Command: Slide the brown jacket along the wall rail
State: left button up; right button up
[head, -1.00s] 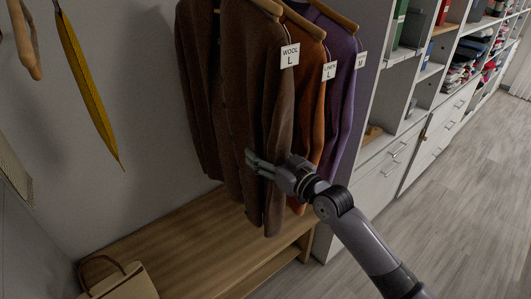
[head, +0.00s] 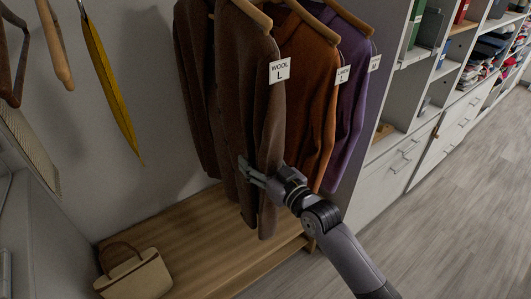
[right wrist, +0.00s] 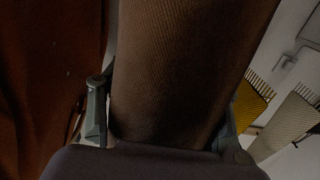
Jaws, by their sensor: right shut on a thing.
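The brown jacket (head: 232,110) hangs at the left of a row of clothes, with a white tag reading WOOL L. My right gripper (head: 250,175) is at its lower front edge, shut on the brown cloth. In the right wrist view the brown cloth (right wrist: 185,70) fills the middle between the two fingers (right wrist: 165,125). The rail itself is out of sight above the top of the head view. My left gripper is not in view.
An orange-brown garment (head: 309,90) and a purple one (head: 352,95) hang just right of the jacket. A wooden bench (head: 200,235) with a bag (head: 135,275) is below. Shelving with drawers (head: 385,180) stands at right.

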jog(key=s+a+p, duration=0.3)
jog(key=s+a, duration=0.1)
jog(key=a, duration=0.2)
jog(key=shift+s, duration=0.2)
dwell(0.4)
jog(key=shift+a+p, duration=0.1)
jog(key=shift+p, duration=0.35)
jog(key=o, duration=1.8)
jog(key=shift+s, duration=0.1)
